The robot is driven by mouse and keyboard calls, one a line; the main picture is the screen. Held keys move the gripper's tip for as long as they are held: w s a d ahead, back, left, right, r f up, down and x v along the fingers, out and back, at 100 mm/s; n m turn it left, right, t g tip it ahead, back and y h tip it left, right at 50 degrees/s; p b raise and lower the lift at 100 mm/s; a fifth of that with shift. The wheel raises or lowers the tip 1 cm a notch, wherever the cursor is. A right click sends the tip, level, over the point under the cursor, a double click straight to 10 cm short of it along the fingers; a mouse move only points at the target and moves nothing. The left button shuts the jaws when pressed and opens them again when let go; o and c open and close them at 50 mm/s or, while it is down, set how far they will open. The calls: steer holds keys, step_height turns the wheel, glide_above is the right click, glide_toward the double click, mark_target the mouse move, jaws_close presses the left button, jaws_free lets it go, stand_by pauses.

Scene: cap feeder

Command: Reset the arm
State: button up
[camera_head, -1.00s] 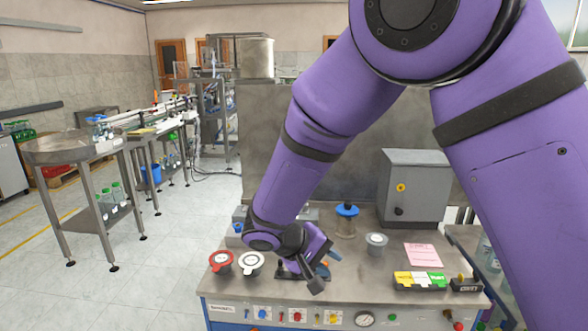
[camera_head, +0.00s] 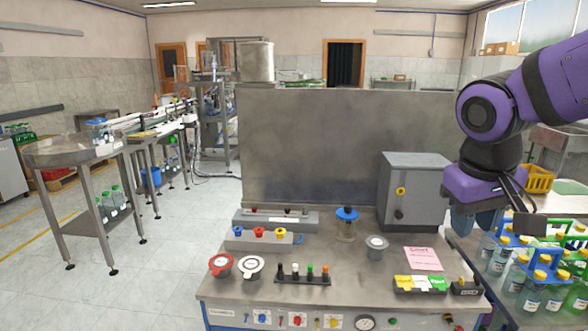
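My purple arm reaches in from the right edge in the head view. My gripper (camera_head: 478,218) hangs below the purple wrist, pointing down, to the right of the grey control box and above the right end of the bench. Its fingers are small and partly hidden by the wrist parts, so I cannot tell whether they are open or shut. No held object can be made out.
The metal bench (camera_head: 340,265) carries a grey box (camera_head: 412,190), a blue-topped jar (camera_head: 346,225), a red-rimmed lid (camera_head: 221,265), a black rack (camera_head: 303,275) and a pink note (camera_head: 423,258). Bottles (camera_head: 535,285) crowd the right side, below my gripper. Open floor lies left.

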steer(key=s+d+r+t+y, duration=0.1)
steer(key=s+d+r+t, duration=0.2)
steer(key=s, duration=0.6)
steer(key=shift+s+d+m+y, duration=0.15)
steer(key=shift+s+m+y, duration=0.25)
steer(key=shift+o, duration=0.5)
steer(key=shift+r, duration=0.1)
